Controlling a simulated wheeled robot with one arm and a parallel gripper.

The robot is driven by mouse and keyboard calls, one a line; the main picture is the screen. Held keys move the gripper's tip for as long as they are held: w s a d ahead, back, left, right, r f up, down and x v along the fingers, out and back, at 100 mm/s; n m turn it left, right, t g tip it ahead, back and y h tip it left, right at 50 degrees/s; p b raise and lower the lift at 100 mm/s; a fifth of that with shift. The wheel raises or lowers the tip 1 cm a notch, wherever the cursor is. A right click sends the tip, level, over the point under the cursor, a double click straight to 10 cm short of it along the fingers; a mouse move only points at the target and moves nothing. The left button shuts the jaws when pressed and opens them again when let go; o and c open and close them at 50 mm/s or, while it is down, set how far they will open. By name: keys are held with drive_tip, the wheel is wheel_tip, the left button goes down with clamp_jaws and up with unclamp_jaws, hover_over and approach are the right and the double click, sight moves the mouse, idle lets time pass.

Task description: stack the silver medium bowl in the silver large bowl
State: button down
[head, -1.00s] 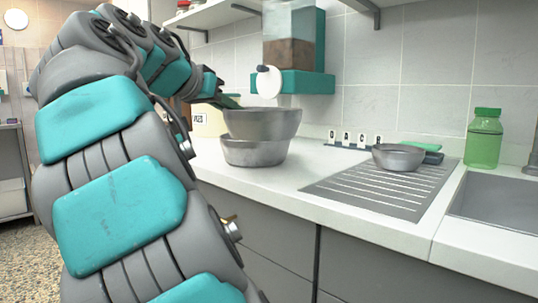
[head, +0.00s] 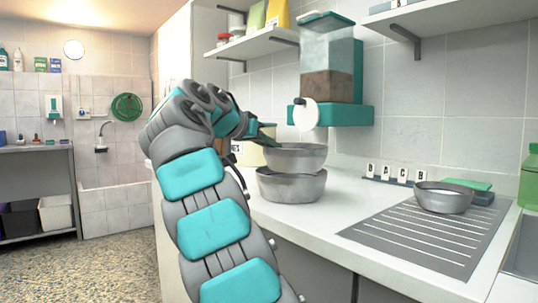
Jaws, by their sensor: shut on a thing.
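The silver medium bowl (head: 296,160) is upright at the back left of the counter, directly over the silver large bowl (head: 291,188). The large bowl stands upright on the counter. The medium bowl covers the large bowl's opening in this view, so I cannot tell whether the two touch or how far it sits inside. My gripper (head: 264,135) is at the left rim of the medium bowl and is shut on it. The fingertips are small and partly hidden by my arm.
A small silver bowl (head: 443,198) stands on the grooved drainboard (head: 415,236), beside folded cloths (head: 470,187). A food dispenser (head: 331,75) hangs on the wall above the bowls. Lettered tags (head: 395,173) stand at the back. The counter between the bowls and drainboard is clear.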

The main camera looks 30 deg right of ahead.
drive_tip(key=shift+w+d+f, duration=0.35)
drive_tip(key=shift+w+f, duration=0.3)
drive_tip(key=shift+w, duration=0.05)
drive_tip(key=shift+w+d+f, duration=0.35)
drive_tip(key=shift+w+f, duration=0.3)
drive_tip(key=shift+w, duration=0.05)
drive_tip(key=shift+w+d+f, duration=0.35)
drive_tip(key=shift+w+f, duration=0.3)
drive_tip(key=shift+w, duration=0.05)
drive_tip(key=shift+f+b, duration=0.5)
drive_tip(key=shift+b, duration=0.1)
drive_tip(key=shift+f, duration=0.15)
drive_tip(key=c, duration=0.9)
unclamp_jaws()
drive_tip(key=shift+c, duration=0.2)
